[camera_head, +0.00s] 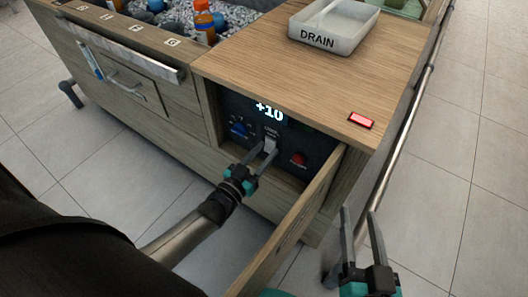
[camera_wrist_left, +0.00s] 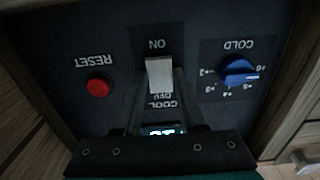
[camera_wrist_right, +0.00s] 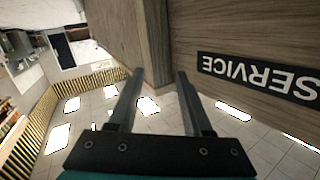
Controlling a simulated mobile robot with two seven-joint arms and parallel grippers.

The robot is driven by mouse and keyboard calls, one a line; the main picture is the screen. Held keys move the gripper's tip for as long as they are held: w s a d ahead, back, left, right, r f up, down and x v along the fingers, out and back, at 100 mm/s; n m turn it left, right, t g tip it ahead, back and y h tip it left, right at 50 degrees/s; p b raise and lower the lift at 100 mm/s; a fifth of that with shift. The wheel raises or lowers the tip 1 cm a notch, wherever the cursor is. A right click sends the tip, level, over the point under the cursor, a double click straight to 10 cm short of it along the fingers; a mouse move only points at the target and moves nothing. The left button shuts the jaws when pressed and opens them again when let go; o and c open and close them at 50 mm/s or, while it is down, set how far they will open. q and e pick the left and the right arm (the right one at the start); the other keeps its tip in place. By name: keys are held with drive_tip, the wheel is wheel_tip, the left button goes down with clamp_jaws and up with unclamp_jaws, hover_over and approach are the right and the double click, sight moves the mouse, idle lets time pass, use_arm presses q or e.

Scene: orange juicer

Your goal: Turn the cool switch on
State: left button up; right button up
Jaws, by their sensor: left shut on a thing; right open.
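The cool switch is a light grey lever (camera_wrist_left: 159,75) on a dark control panel, between the words ON and COOL OFF in the left wrist view. In the head view the switch (camera_head: 270,145) sits below the display reading +10. My left gripper (camera_head: 263,157) reaches into the cabinet opening, and its fingers are shut on the switch lever. It also shows in the left wrist view (camera_wrist_left: 162,88). My right gripper (camera_head: 361,220) is open and empty, outside the cabinet at the lower right.
An open wooden door (camera_head: 298,222) marked SERVICE (camera_wrist_right: 262,78) stands between my two grippers. A red reset button (camera_wrist_left: 97,86) and a blue COLD dial (camera_wrist_left: 238,71) flank the switch. A DRAIN tray (camera_head: 335,42) and a red light (camera_head: 361,120) are on the counter above.

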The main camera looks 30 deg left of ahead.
use_arm(q)
clamp_jaws()
drive_tip(key=shift+f, duration=0.1)
drive_tip(key=shift+f+t, duration=0.2)
drive_tip(key=shift+t, duration=0.4)
drive_tip(key=shift+w+f+t, duration=0.1)
drive_tip(key=shift+t, duration=0.4)
use_arm(e)
drive_tip(key=shift+s, duration=0.1)
use_arm(q)
drive_tip(key=shift+f+t, duration=0.1)
drive_tip(key=shift+t, duration=0.5)
use_arm(e)
drive_tip(key=shift+r, duration=0.15)
use_arm(q)
drive_tip(key=o, duration=0.9)
unclamp_jaws()
